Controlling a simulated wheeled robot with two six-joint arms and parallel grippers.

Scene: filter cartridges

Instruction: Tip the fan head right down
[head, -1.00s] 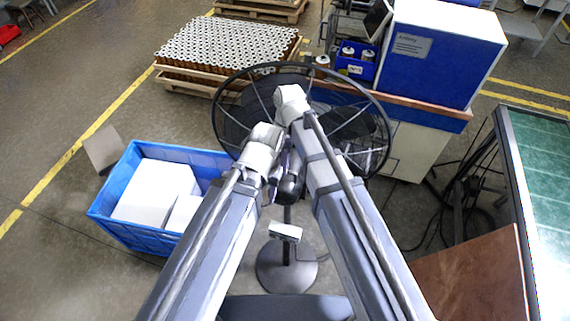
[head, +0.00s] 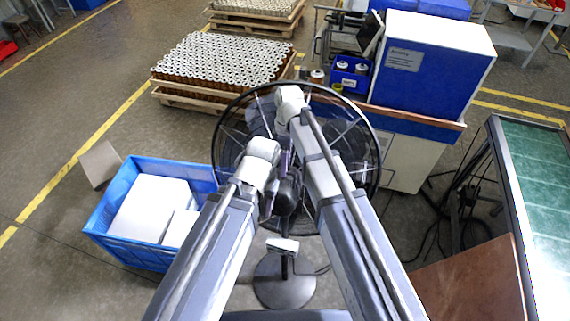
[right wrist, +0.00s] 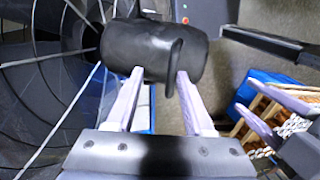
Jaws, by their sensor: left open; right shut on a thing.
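The fan (head: 232,112) stands in the middle of the head view, with a round black wire cage, a dark motor housing and a pole on a round base (head: 285,285). The cage stands tilted on the far side of my arms, which hide part of it. My right gripper (right wrist: 160,80) is shut on the fan head's black motor housing (right wrist: 140,48), its pale fingers against the housing's underside in the right wrist view. My left gripper (head: 268,204) is open beside the housing; its pale fingers also show at the right of the right wrist view (right wrist: 268,108).
A blue crate (head: 110,212) with white boxes stands left of the fan. A pallet of cylindrical cartridges (head: 222,62) lies behind it. A blue-and-white cabinet (head: 435,70) stands behind right, and a brown panel (head: 470,285) is at the lower right.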

